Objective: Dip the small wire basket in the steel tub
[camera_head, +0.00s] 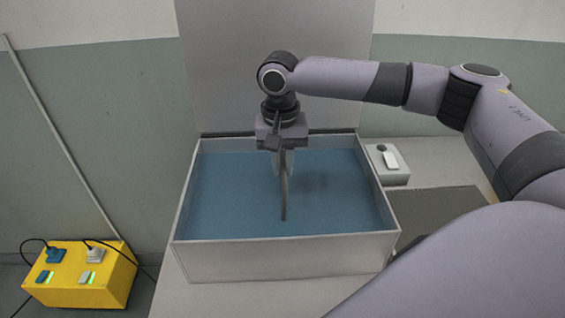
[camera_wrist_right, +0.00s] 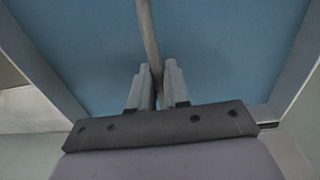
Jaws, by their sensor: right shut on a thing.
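The steel tub (camera_head: 285,259) stands on the pale table and holds blue liquid (camera_head: 230,190). My right gripper (camera_head: 283,165) points down over the tub, its fingertips inside the rim outline. It is shut on a thin grey-brown handle (camera_head: 284,200), which runs down toward the liquid. In the right wrist view the same handle (camera_wrist_right: 149,35) passes between the two fingers (camera_wrist_right: 157,85). I take the handle to be the wire basket's. The basket's mesh body does not show in either view; it may be under the liquid. My left gripper is not in view.
A raised grey lid or panel (camera_head: 270,60) stands behind the tub. A small control box (camera_head: 390,172) sits at the tub's right, with a dark grey mat (camera_head: 440,213) nearer. A yellow power box (camera_head: 85,275) with plugs and cables is at the lower left.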

